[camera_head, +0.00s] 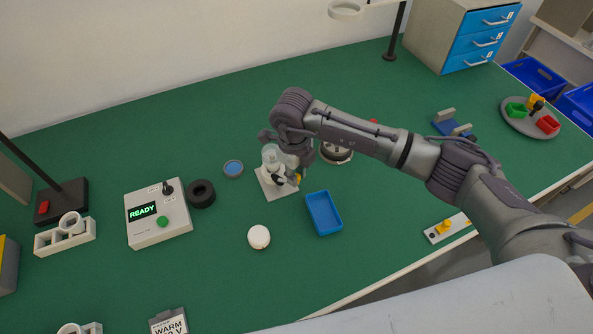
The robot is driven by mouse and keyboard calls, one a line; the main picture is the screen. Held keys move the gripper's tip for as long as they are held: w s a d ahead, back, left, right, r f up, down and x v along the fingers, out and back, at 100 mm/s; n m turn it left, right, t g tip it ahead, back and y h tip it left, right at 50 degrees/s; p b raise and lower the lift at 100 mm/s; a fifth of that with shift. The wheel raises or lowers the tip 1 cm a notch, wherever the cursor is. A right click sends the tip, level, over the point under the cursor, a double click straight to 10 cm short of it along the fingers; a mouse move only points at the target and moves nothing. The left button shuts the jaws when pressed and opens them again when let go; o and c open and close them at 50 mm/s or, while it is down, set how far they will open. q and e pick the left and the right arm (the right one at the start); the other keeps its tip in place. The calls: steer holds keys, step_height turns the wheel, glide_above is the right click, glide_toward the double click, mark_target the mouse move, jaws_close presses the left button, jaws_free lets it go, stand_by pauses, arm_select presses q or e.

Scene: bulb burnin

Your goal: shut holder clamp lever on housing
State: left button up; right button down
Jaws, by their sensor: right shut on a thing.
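The holder (277,191) is a pale square base on the green table, left of the blue tray. A pale, clear-looking housing (269,157) stands upright on it, partly covered by my gripper. A small yellow-orange part (298,179), which looks like the clamp lever, shows at the holder's right side. My right gripper (293,170) reaches down over the holder from above and is shut at this lever. Its fingertips are small and partly hidden, so the lever's exact angle cannot be told. My left gripper is not in view.
A blue tray (324,213) stands close right of the holder, a white round lid (259,237) in front. A black ring (201,194) and a control box reading READY (158,213) are to the left. A round metal-rimmed thing (336,153) sits behind my arm.

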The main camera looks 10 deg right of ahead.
steer(key=m, duration=0.2)
steer(key=s+a+m+b, duration=0.1)
steer(key=m, duration=0.1)
steer(key=shift+s+m, duration=0.1)
steer(key=shift+m, duration=0.2)
stand_by(0.3)
steer(key=c, duration=1.1)
jaws_free()
steer(key=shift+s, duration=0.1)
steer(key=shift+o, duration=0.2)
steer(key=shift+a+r, duration=0.1)
steer(key=shift+r, duration=0.2)
step_height(320, 180, up, 12)
steer(key=shift+a+f, duration=0.25)
